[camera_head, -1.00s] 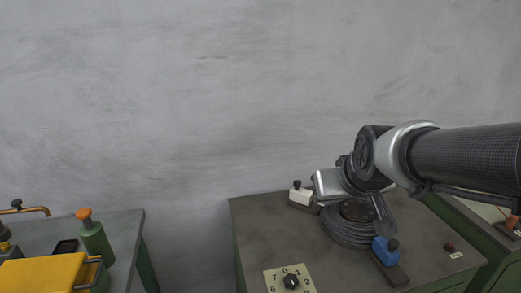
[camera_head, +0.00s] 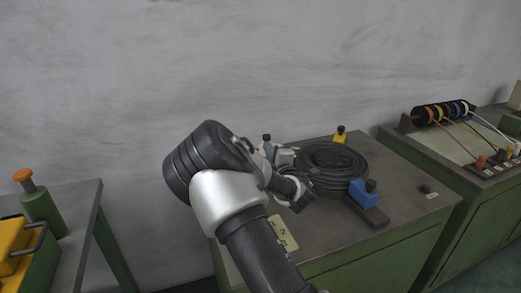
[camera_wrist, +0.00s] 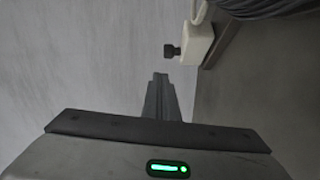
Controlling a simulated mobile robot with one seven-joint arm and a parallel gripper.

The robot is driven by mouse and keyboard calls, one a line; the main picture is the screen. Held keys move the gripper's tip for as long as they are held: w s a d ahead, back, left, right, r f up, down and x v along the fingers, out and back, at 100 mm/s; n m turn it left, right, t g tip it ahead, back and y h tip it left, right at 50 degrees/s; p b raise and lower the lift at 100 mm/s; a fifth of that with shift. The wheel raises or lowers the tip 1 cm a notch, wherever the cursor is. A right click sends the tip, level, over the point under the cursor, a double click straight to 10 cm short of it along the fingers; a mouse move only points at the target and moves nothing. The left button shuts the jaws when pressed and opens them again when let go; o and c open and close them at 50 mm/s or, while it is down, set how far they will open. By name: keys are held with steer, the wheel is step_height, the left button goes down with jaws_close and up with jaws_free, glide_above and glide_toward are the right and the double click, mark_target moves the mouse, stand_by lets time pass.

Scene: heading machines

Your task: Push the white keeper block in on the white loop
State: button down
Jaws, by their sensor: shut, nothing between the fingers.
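The white keeper block (camera_wrist: 197,44) with its black knob (camera_wrist: 171,51) shows in the upper right of the wrist view, beside a dark bar. The block (camera_head: 268,149) also shows in the head view at the table's back left, partly hidden by my arm. A short pale strand (camera_wrist: 201,12), perhaps the white loop, meets the block at the top of the wrist view; the rest is out of frame. My gripper (camera_wrist: 160,80) is shut and empty. Its fingertips are below and slightly left of the knob in the wrist view, apart from it.
A dark coil (camera_head: 335,165) lies on the table behind my arm. A blue block (camera_head: 364,191) stands right of it and a yellow block (camera_head: 340,136) behind it.

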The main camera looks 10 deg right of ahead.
steer(key=w+a+f+n+y+b, duration=0.25)
steer(key=w+a, duration=0.25)
steer(key=w, duration=0.5)
steer(key=d, duration=0.4)
steer(key=shift+s+r+p, duration=0.3)
steer(key=shift+r+p, duration=0.05)
steer(key=shift+d, duration=0.15)
steer(key=shift+h, duration=0.25)
steer(key=s+d, duration=0.2)
steer(key=d, duration=0.1)
steer(key=s+d, duration=0.1)
steer(key=d, duration=0.1)
steer(key=shift+s+b, duration=0.15)
steer(key=shift+b, duration=0.25)
steer(key=shift+a, duration=0.15)
